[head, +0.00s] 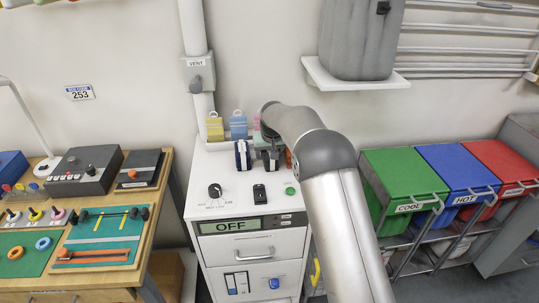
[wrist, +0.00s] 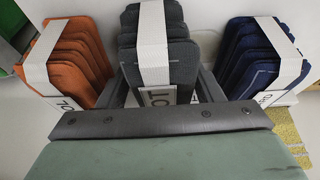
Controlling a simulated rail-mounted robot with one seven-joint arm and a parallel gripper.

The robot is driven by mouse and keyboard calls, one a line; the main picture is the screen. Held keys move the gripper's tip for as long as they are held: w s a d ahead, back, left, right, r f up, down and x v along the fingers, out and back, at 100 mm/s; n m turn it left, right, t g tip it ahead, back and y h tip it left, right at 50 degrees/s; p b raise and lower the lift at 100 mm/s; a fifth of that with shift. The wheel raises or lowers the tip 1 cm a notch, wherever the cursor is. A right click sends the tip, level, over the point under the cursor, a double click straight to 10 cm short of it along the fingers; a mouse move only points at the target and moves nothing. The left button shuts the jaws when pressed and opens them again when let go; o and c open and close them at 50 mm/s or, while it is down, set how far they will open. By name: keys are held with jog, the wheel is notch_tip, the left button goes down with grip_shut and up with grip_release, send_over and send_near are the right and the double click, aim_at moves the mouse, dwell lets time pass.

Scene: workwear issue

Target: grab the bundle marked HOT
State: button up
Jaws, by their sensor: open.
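Three bundles of folded cloth with white bands stand on the white cabinet top. In the wrist view the dark grey bundle (wrist: 183,52) is in the middle, with a tag partly hidden by my gripper; its visible letters look like "OT", fitting HOT. The orange bundle (wrist: 60,45) is on the left and the navy bundle (wrist: 270,50) on the right; their tags are only partly readable. My gripper (wrist: 167,85) is open, its fingers on either side of the grey bundle's near end.
The navy bundle stands close on the left in the head view (head: 243,155), the orange one (head: 289,160) close on the right. The cabinet front top (head: 230,205) holds a knob and switch. Lidded bins (head: 460,175) stand right.

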jog(key=shift+f, duration=0.25)
dwell(0.3)
jog(key=c, duration=0.8)
jog(key=shift+c, duration=0.2)
